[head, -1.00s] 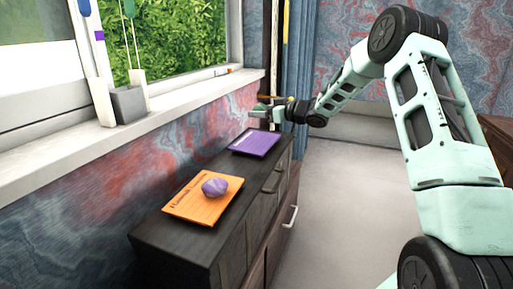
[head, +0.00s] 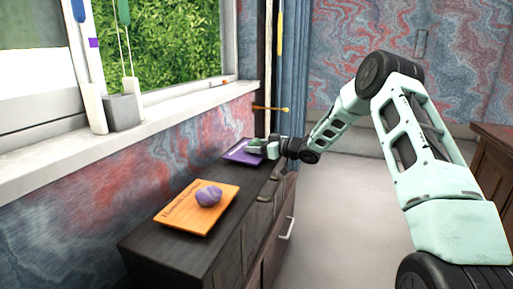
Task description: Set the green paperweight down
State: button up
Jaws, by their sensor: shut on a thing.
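My gripper (head: 262,147) is at the far end of the dark cabinet, low over the purple mat (head: 236,156). It is shut on the green paperweight (head: 254,143), of which only a small green part shows between the fingers. The gripper covers the right part of the mat. I cannot tell whether the paperweight touches the mat.
An orange board (head: 185,217) with a purple striped stone (head: 209,195) on it lies nearer on the dark cabinet (head: 150,248). The window sill (head: 150,128) runs along the left. A thin orange stick (head: 270,109) juts out behind the gripper. Open floor lies to the right.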

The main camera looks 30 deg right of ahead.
jog(key=shift+f, duration=0.1)
jog(key=o, duration=1.1)
jog(key=shift+s+d, duration=0.1)
jog(key=shift+s, duration=0.05)
jog(key=p+v, duration=0.1)
jog(key=v, duration=1)
jog(key=shift+s+p, duration=0.3)
jog(key=shift+p, duration=0.1)
jog(key=shift+d, duration=0.15)
